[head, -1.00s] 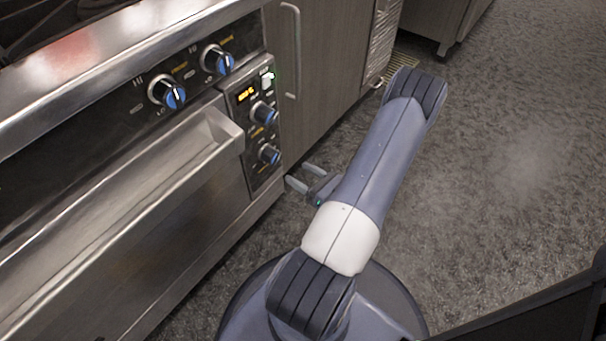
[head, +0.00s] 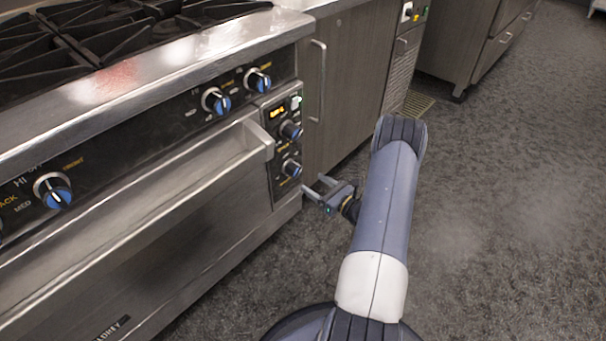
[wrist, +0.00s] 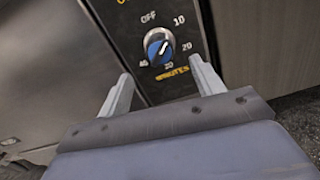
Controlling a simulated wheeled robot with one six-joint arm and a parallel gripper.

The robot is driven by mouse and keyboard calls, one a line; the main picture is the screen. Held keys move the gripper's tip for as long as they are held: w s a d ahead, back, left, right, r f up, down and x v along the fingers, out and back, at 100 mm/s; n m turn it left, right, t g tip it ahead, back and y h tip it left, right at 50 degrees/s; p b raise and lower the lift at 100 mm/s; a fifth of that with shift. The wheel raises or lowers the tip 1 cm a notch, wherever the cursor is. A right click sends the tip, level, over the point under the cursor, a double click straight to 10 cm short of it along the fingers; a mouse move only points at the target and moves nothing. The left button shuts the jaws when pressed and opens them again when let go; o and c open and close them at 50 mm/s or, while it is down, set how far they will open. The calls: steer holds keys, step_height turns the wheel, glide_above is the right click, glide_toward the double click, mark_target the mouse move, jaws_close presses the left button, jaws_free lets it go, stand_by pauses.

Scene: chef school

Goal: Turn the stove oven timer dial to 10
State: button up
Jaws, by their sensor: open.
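My gripper (head: 315,186) is open and empty, low and just right of the panel. In the wrist view its two fingers (wrist: 160,70) are spread to either side below the dial, apart from it.
The oven door handle (head: 243,140) juts out to the left. A wooden cabinet (head: 345,90) stands right of the stove. Open floor (head: 490,200) lies to the right.

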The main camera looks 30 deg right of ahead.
mark_target(299, 173)
steer(key=b+x, duration=0.2)
steer(key=x, duration=0.7)
steer(key=shift+w+a, duration=0.15)
steer(key=shift+w, duration=0.15)
steer(key=shift+f, duration=0.1)
steer(key=c, duration=1)
steer(key=shift+o, duration=0.2)
steer(key=shift+m+b, duration=0.4)
steer(key=shift+m, duration=0.5)
steer(key=o, duration=1)
steer(key=shift+c, duration=0.2)
steer(key=p+v, duration=0.2)
steer(key=v, duration=0.8)
steer(key=shift+s, duration=0.4)
